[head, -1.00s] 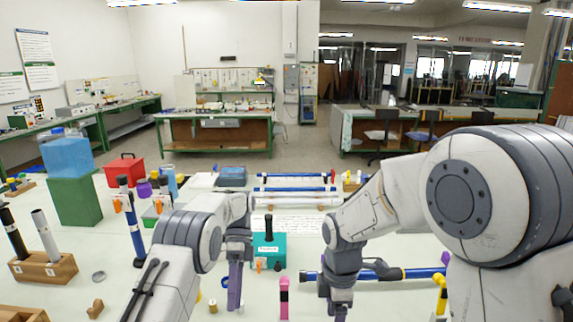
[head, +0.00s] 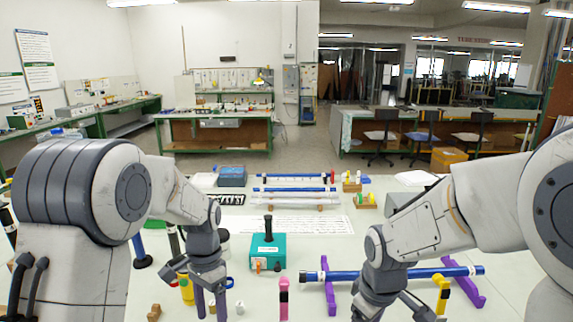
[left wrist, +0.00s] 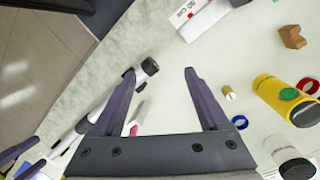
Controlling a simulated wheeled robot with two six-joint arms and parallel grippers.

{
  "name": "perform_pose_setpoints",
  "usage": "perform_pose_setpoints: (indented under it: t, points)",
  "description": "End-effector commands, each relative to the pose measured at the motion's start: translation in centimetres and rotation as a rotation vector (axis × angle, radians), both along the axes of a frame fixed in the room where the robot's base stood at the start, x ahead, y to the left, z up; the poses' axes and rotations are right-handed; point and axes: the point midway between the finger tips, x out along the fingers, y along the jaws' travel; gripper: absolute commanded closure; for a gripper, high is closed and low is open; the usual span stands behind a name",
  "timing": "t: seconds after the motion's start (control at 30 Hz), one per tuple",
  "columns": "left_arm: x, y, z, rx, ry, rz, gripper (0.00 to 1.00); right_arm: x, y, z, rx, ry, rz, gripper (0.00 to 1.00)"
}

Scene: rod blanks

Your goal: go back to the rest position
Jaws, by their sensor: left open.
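My left gripper (head: 209,305) hangs over the front of the table in the head view. Its two purple fingers stand apart, and the left wrist view shows the gap between them (left wrist: 160,76) with nothing held. A white piece with black ends (left wrist: 140,75) lies below and beyond the fingers. My right gripper is at the bottom edge of the head view, with its fingertips cut off. A long blue rod (head: 410,273) rests across purple stands (head: 329,288) behind my right gripper.
A teal box with a black post (head: 267,252) stands mid-table. More blue rods (head: 295,189) lie at the back. A pink-and-black upright piece (head: 284,298) stands between the arms. A yellow cylinder (left wrist: 285,98) and small rings lie near my left gripper. White paper sheets (head: 320,225) lie behind the box.

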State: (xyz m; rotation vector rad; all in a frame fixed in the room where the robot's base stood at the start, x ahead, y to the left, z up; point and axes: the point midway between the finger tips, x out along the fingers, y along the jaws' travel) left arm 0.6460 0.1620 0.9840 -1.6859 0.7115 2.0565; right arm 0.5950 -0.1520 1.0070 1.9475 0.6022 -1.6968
Motion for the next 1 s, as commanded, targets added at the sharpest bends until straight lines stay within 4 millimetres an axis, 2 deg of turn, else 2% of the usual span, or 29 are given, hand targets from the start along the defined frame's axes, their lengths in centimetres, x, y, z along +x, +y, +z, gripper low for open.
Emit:
perform_pose_setpoints:
  t: [0.03, 0.2, 0.6, 0.77, 1.0]
  points:
    - [-1.2, 0.4, 0.2, 0.016, -0.053, 0.079, 0.23, -0.6, -0.6, -0.4, 0.010, -0.011, -0.084, 0.26]
    - [-4.0, 1.4, 0.1, 0.040, -0.200, 0.309, 0.23, -1.8, -1.7, -1.2, 0.045, -0.043, -0.314, 0.26]
    - [-9.1, 2.5, -0.2, 0.012, -0.414, 0.655, 0.23, -3.9, -3.2, -2.5, 0.108, -0.090, -0.660, 0.26]
    - [-10.4, -1.1, 0.9, -0.012, -0.385, 0.545, 0.23, -5.3, 0.4, -1.3, 0.113, -0.057, -0.550, 0.26]
    - [-14.1, -6.3, 2.8, -0.042, -0.321, 0.348, 0.23, -9.0, 5.6, 0.5, 0.110, 0.013, -0.350, 0.26]
